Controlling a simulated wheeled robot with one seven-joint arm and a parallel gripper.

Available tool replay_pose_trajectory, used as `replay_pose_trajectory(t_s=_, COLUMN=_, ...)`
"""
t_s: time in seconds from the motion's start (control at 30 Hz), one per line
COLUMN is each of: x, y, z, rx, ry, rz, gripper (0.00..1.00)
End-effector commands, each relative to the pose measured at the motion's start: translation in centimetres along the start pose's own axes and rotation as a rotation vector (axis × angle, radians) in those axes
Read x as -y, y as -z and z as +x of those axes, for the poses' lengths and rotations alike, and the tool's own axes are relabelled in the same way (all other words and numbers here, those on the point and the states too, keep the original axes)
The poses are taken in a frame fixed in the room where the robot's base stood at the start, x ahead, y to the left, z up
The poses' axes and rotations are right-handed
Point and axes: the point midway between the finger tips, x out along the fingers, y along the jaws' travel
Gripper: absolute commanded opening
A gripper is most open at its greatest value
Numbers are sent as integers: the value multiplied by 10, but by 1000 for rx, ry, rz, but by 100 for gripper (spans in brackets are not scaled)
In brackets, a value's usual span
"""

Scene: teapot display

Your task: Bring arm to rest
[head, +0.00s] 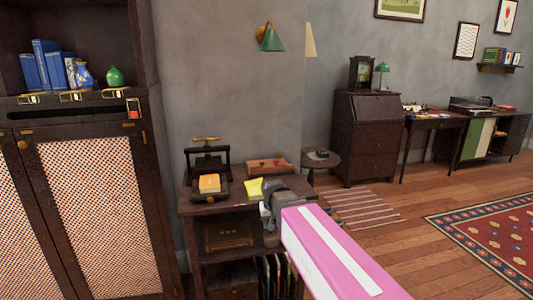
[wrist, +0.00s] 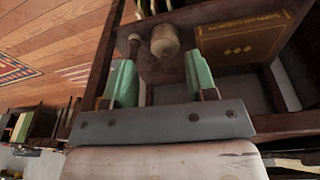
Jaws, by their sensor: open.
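My arm (head: 335,255), pink and white, reaches from the bottom right of the head view toward a dark wooden shelf stand (head: 215,207). My gripper (head: 268,216) is at the stand's front right, close to its top edge. In the wrist view the gripper (wrist: 161,80) shows two green finger pads spread apart with nothing between them. A pale rounded object (wrist: 164,41) and a brown box with gold marks (wrist: 245,45) lie beyond the fingers in the stand's open compartment. Whether the gripper touches the stand cannot be told.
On the stand are a dark press (head: 207,160), an orange block (head: 209,183), yellow paper (head: 254,188) and a reddish-brown case (head: 269,166). A tall cabinet (head: 155,200) stands left. A small round table (head: 321,160) is behind. Wooden floor (head: 400,240) is open at right.

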Motion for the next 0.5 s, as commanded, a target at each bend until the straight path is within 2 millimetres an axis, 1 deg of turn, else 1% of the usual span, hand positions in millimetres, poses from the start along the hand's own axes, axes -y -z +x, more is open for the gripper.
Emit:
replay_pose_trajectory(t_s=0.03, x=-22, y=-15, z=15, rx=23, ry=-2, rz=17, gripper=52)
replay_pose_trajectory(t_s=0.2, x=-81, y=-57, z=56, rx=88, ry=2, rz=58, gripper=52)
replay_pose_trajectory(t_s=0.33, x=-118, y=-90, z=82, rx=130, ry=10, rz=87, gripper=52)
replay_pose_trajectory(t_s=0.4, x=-132, y=-104, z=91, rx=148, ry=16, rz=100, gripper=52)
replay_pose_trajectory(t_s=0.5, x=-145, y=-119, z=101, rx=164, ry=21, rz=112, gripper=52)
